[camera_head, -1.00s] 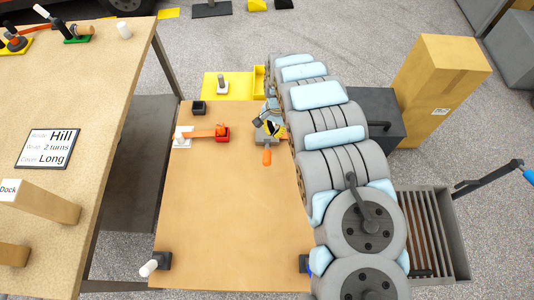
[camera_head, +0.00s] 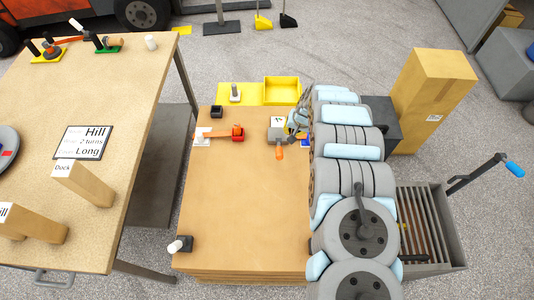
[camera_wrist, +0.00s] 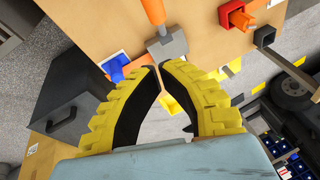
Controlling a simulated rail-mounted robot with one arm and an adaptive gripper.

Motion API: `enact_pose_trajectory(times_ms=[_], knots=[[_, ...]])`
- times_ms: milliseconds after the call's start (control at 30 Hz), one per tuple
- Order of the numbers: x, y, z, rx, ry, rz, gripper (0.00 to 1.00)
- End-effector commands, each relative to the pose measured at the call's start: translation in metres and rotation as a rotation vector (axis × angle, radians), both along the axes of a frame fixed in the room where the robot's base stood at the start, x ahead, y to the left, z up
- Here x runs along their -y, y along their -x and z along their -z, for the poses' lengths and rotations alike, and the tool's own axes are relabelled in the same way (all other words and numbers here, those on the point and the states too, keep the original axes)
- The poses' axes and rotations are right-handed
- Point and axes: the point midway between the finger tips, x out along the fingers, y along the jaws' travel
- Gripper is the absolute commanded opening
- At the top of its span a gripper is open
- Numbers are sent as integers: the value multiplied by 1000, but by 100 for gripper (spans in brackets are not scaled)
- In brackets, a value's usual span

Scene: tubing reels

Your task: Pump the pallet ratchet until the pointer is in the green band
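The ratchet (camera_head: 276,133) is a grey block with an orange handle (camera_head: 279,154) towards the near side, on the pallet top (camera_head: 240,210). A small pale patch with a dark mark lies on its far part; no pointer or green band can be made out. In the wrist view the ratchet (camera_wrist: 168,46) lies just beyond my fingertips, its orange handle (camera_wrist: 153,12) running off the top edge. My gripper (camera_wrist: 159,68) has yellow ridged fingers with dark inner faces; their tips come together with nothing visible between. In the head view my gripper (camera_head: 293,124) is right of the ratchet, partly hidden by my arm.
A blue, white-faced piece (camera_wrist: 116,66) is near my fingers. A dark cabinet (camera_wrist: 75,115) and tall carton (camera_head: 430,100) stand right of the pallet.

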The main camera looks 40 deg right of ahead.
Motion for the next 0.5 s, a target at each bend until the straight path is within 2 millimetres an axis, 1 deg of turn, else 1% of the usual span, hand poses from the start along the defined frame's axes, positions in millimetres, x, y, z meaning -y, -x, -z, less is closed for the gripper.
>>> enact_pose_trajectory(times_ms=[33,133,500], knots=[[7,3,-3,8,9,2,0],[13,5,-3,14,20,2,0],[13,4,-2,14,20,1,0]])
